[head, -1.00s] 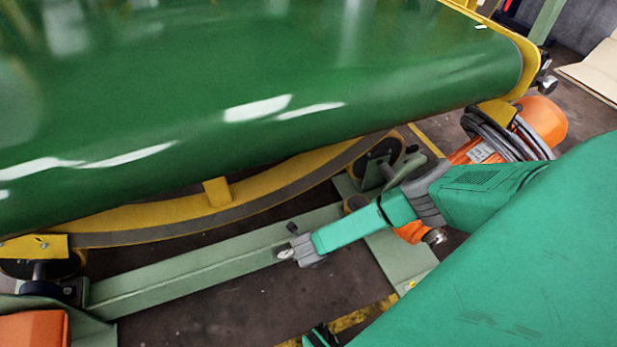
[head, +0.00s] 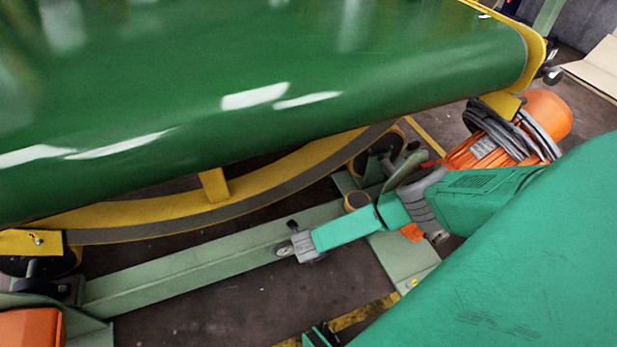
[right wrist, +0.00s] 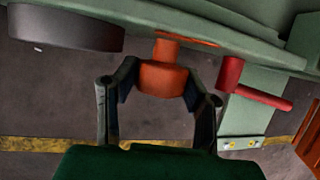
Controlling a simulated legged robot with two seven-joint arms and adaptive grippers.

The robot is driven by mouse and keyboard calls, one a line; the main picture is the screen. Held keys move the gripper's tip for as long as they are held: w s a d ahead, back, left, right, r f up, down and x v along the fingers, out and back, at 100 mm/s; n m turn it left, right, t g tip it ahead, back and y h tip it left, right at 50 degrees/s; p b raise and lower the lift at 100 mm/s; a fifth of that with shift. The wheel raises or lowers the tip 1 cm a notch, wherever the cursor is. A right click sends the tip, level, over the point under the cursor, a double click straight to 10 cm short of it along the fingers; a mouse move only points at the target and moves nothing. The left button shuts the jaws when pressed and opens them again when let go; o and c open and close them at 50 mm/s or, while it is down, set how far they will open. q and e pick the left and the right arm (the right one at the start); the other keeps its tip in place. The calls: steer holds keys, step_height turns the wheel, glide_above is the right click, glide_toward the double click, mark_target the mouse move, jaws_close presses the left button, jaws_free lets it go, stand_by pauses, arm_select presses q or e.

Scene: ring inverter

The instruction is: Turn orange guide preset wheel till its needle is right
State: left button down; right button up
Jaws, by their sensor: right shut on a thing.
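In the right wrist view the orange guide preset wheel (right wrist: 163,80) sits on a short orange stem under a pale green beam. My right gripper (right wrist: 160,92) has one dark finger on each side of the wheel and is shut on it. Gaps seem to show beside the wheel, so the exact contact is hard to see. In the head view my right arm reaches in from the right over the frame; its fingers and the wheel cannot be made out there. I see no needle or scale. My left gripper is not in view.
A red rod with a handle (right wrist: 262,97) stands just right of the wheel, and a dark roller (right wrist: 65,28) is at the left. An orange motor (head: 546,115) with grey cables stands at the right.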

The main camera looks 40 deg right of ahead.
steer(key=shift+a, duration=0.1)
steer(key=shift+w+h+b, duration=0.1)
steer(key=shift+h+b, duration=0.25)
steer(key=shift+h, duration=0.35)
steer(key=shift+a+f+n+g+h+b, duration=0.2)
steer(key=shift+n+g+h+b, duration=0.15)
steer(key=shift+h+b, duration=0.55)
steer(key=shift+r+h, duration=0.15)
steer(key=shift+h, duration=0.65)
steer(key=shift+n+h, duration=0.25)
steer(key=shift+h, duration=0.15)
steer(key=shift+g+h, duration=0.25)
steer(key=shift+h, duration=0.15)
steer(key=o, duration=1.2)
steer(key=shift+c, duration=0.2)
